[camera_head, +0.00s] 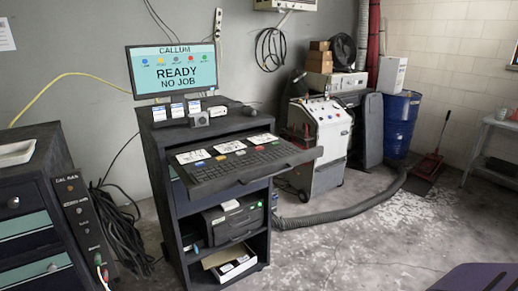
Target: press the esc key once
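A dark keyboard (238,166) lies on the pulled-out tray (296,157) of a black workstation cabinet. A few coloured keys show along its far edge, including a red one. The key labels are too small to read, so I cannot tell which key is esc. A monitor (172,70) above the tray reads "CALLUM", "READY" and "NO JOB". Neither of my grippers is in view, and nothing is touching the keyboard.
White cards lie behind the keyboard. A dark drawer cabinet (36,222) stands at left, with cables on the floor beside it. A wheeled machine (325,135), a thick hose (345,212) and a blue drum (401,122) are at right. The front right floor is mostly clear.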

